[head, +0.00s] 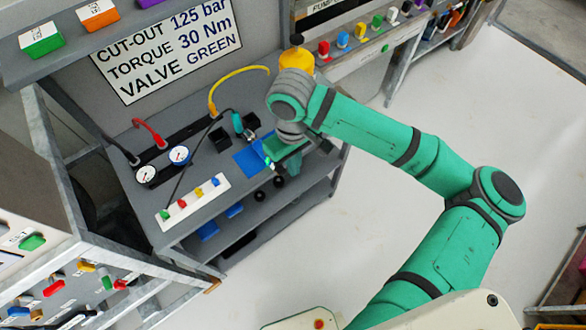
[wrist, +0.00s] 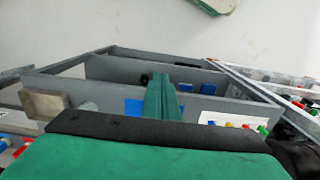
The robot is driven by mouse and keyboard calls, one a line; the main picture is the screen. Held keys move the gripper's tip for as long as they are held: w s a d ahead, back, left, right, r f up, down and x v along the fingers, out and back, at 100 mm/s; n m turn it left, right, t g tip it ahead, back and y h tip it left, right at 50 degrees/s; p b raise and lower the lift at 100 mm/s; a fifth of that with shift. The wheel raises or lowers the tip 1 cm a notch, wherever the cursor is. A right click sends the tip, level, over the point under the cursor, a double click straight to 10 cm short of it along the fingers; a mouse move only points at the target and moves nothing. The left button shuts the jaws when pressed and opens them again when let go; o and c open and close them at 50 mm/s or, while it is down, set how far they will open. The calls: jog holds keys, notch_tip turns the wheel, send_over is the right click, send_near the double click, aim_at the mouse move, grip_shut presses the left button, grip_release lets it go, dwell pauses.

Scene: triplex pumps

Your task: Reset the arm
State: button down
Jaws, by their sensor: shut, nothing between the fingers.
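My green arm (head: 378,138) reaches in from the right of the head view, bent at the elbow. My gripper (head: 272,160) is over the right part of the grey pump bench (head: 215,205), close to a blue patch (head: 249,160) on its top. In the wrist view my gripper (wrist: 161,82) shows its green fingers together, with nothing seen between them. I cannot tell whether the fingertips touch the bench. My wrist hides part of the bench's right end.
The bench carries two gauges (head: 179,155), a white strip with coloured knobs (head: 193,200), a red hose (head: 150,132) and a yellow hose (head: 232,76). A sign (head: 165,50) stands behind. Another control panel (head: 75,285) is at lower left. The floor (head: 350,215) is clear at right.

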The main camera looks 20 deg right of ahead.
dwell(0.6)
jog(key=s+d+f+m+t, duration=0.1)
jog(key=s+d+f+t, duration=0.1)
jog(key=s+d+f, duration=0.5)
jog(key=s+d+f+m+t, duration=0.15)
jog(key=s+d+f, duration=0.3)
jog(key=f, duration=0.45)
jog(key=s+a+f+t+y, duration=0.1)
jog(key=s+a+f+t, duration=0.15)
jog(key=s, duration=0.35)
jog(key=s+a+f+t, duration=0.1)
jog(key=s+a+t, duration=0.1)
jog(key=s+a, duration=0.3)
jog(key=s+a+r+m+t, duration=0.1)
jog(key=a+r+t, duration=0.6)
jog(key=a+r, duration=0.5)
jog(key=a, duration=0.4)
jog(key=shift+s+a+r+t+h, duration=0.2)
jog(key=shift+a+r+t+h, duration=0.05)
jog(key=shift+t+h, duration=0.15)
